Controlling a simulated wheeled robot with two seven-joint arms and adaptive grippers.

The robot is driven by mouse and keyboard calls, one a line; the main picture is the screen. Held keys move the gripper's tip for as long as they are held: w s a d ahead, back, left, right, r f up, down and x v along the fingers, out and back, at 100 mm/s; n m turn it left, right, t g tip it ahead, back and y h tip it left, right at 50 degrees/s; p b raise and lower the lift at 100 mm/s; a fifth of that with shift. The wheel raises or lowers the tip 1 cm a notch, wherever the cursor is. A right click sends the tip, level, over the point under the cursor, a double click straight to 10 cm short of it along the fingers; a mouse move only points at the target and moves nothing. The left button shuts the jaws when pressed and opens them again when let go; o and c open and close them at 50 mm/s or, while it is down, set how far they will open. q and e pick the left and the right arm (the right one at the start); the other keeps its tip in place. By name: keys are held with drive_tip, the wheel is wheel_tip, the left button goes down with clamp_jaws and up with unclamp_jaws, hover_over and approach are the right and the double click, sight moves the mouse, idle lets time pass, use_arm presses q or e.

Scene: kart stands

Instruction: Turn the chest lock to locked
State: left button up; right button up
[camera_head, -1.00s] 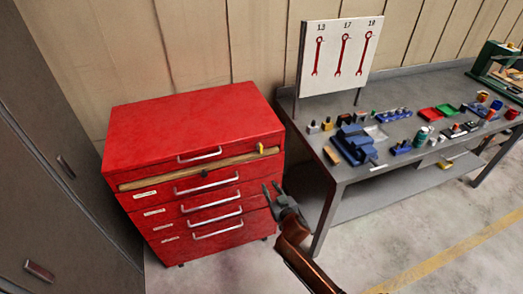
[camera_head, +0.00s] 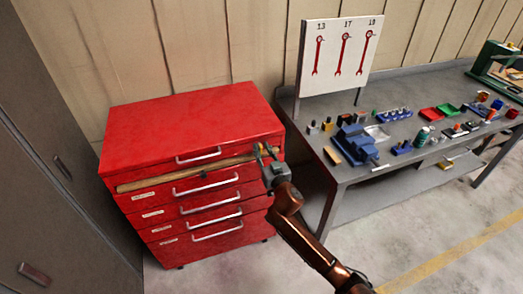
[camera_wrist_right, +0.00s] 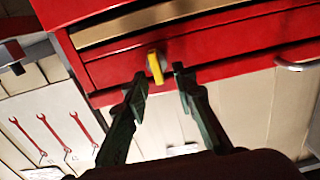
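The red tool chest (camera_head: 190,122) stands against the wall at the left in the head view. In the wrist view the knob looks upright, slightly tilted. My right gripper (camera_head: 265,151) is at the upper right of the chest front and mostly hides the knob in the head view. In the wrist view the right gripper's (camera_wrist_right: 159,75) fingers are spread, one on each side of the knob, with no clear contact. My left gripper is not in view.
A grey workbench (camera_head: 400,163) with tools and small bins stands right of the chest, close to my right arm. A board with red wrenches (camera_head: 340,57) stands at its back. Chrome drawer handles (camera_head: 206,183) stick out of the chest front. Grey cabinets (camera_head: 60,200) are at left.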

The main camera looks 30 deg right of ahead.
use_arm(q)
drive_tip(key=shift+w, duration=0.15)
use_arm(e)
clamp_jaws()
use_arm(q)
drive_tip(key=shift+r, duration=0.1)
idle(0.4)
use_arm(e)
drive_tip(key=shift+a+r+n+p, duration=0.1)
drive_tip(key=shift+a+n+p, duration=0.1)
drive_tip(key=shift+n+p, duration=1.2)
drive_tip(key=n, duration=0.1)
drive_tip(key=n+p, duration=0.1)
drive_tip(key=n, duration=0.1)
drive_tip(key=n+p, duration=0.1)
drive_tip(key=shift+w+a+n, duration=0.15)
drive_tip(key=shift+a+n, duration=0.15)
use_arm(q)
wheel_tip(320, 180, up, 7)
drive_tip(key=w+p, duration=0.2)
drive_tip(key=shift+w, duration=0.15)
use_arm(e)
drive_tip(key=n, duration=0.3)
drive_tip(key=f+n, duration=0.1)
drive_tip(key=n, duration=0.3)
drive_tip(key=f+n, duration=0.1)
drive_tip(key=n, duration=0.2)
drive_tip(key=shift+a+n, duration=0.3)
